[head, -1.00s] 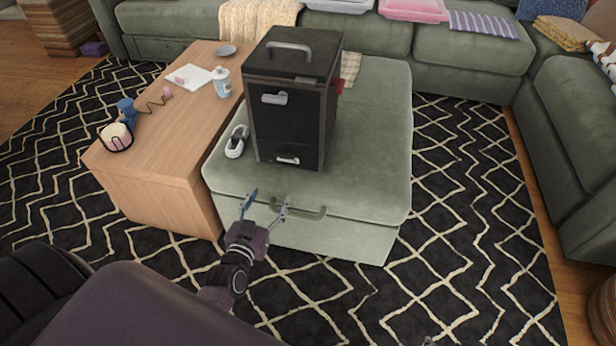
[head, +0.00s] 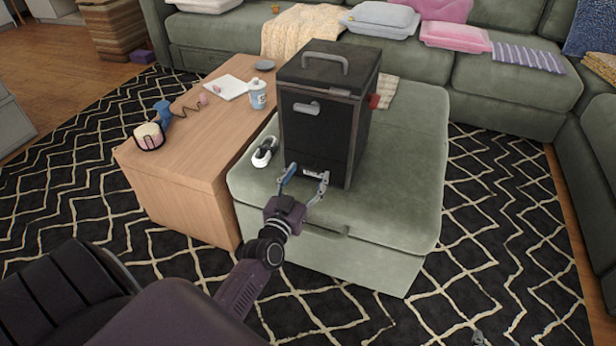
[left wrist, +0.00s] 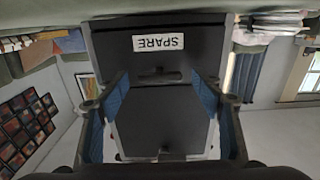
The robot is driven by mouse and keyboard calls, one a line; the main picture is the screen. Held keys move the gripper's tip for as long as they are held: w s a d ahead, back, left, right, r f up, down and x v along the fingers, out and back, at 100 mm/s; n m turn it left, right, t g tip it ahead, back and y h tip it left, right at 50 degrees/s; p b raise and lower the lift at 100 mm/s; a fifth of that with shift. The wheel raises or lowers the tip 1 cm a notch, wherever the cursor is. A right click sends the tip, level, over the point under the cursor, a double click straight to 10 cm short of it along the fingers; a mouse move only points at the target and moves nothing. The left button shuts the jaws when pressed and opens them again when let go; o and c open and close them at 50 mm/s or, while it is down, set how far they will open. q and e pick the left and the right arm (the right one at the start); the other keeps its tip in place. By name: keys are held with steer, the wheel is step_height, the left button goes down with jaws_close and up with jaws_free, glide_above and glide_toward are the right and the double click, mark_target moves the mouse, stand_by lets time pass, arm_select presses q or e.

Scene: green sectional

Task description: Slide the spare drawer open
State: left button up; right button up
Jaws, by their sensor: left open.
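The black box-shaped cabinet (head: 318,130) stands upright on the green ottoman. Its low front carries a white label, seen upside down in the left wrist view as SPARE (left wrist: 158,43). A dark handle (left wrist: 160,77) shows beside this label on the spare drawer front (left wrist: 205,40). The drawer looks shut. My left gripper (head: 306,177) is open just in front of the cabinet's low front, its fingers on either side of the label area in the head view. In the wrist view the handle appears between the fingers; I see no contact.
The green ottoman (head: 400,180) bears the cabinet and a white shoe-like item (head: 264,151). A wooden table (head: 190,150) on the left holds a bottle (head: 257,94) and small items. The patterned rug (head: 500,230) is clear at the right.

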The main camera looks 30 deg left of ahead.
arm_select(q)
steer(key=shift+w, duration=0.25)
arm_select(e)
steer(key=shift+w+a+r, duration=0.1)
steer(key=shift+w+r, duration=0.1)
steer(key=shift+r, duration=0.05)
